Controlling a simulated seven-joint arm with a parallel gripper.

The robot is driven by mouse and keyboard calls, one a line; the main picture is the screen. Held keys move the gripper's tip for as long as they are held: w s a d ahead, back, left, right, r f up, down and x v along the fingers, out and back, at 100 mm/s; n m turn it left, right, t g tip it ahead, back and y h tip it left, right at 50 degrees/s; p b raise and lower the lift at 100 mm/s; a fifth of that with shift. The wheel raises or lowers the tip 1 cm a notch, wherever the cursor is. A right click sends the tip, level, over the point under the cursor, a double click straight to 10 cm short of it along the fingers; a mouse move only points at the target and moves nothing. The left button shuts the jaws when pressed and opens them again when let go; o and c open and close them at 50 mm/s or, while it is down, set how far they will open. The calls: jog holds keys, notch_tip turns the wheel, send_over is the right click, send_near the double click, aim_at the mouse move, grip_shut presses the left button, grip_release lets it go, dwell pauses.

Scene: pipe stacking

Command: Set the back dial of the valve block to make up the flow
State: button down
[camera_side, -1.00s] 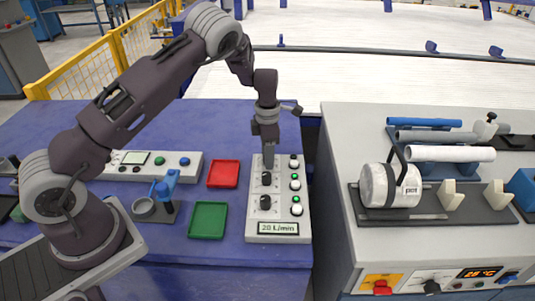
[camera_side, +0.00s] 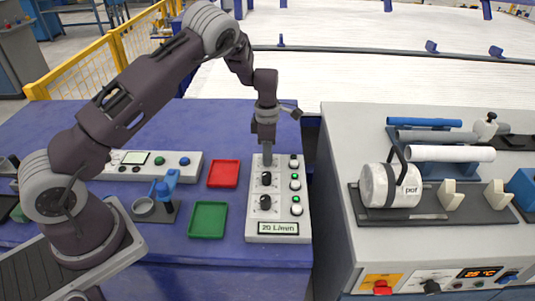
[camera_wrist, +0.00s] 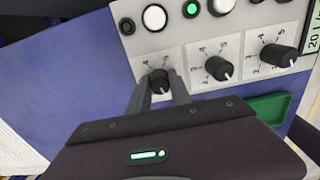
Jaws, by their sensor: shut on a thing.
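The white valve block (camera_side: 252,217) lies on the blue bench with three black dials in a row and a "20 L/min" display (camera_side: 278,228) at its front end. My gripper (camera_side: 268,160) is at the back dial. In the wrist view, my gripper's fingers (camera_wrist: 160,88) are shut on the back dial (camera_wrist: 157,78), one on each side. The middle dial (camera_side: 266,179) and front dial (camera_side: 265,202) stand free. The lamps beside the middle dial (camera_side: 294,176) and front dial (camera_side: 297,199) glow green. The lamp by the back dial (camera_wrist: 127,26) looks dark.
A red tray (camera_side: 223,174) and a green tray (camera_side: 208,220) lie left of the block. A control box (camera_side: 188,161) and a blue clamp stand (camera_side: 165,190) are further left.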

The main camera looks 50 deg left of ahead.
jog(key=m, duration=0.4)
jog(key=shift+m, duration=0.3)
jog(key=m, duration=0.3)
jog(key=shift+m, duration=0.3)
jog(key=m, duration=0.4)
jog(key=shift+r+m, duration=0.1)
jog(key=shift+m, duration=0.2)
jog(key=m, duration=1.2)
jog(key=shift+m, duration=0.3)
jog(key=m, duration=0.4)
jog(key=shift+m, duration=2.1)
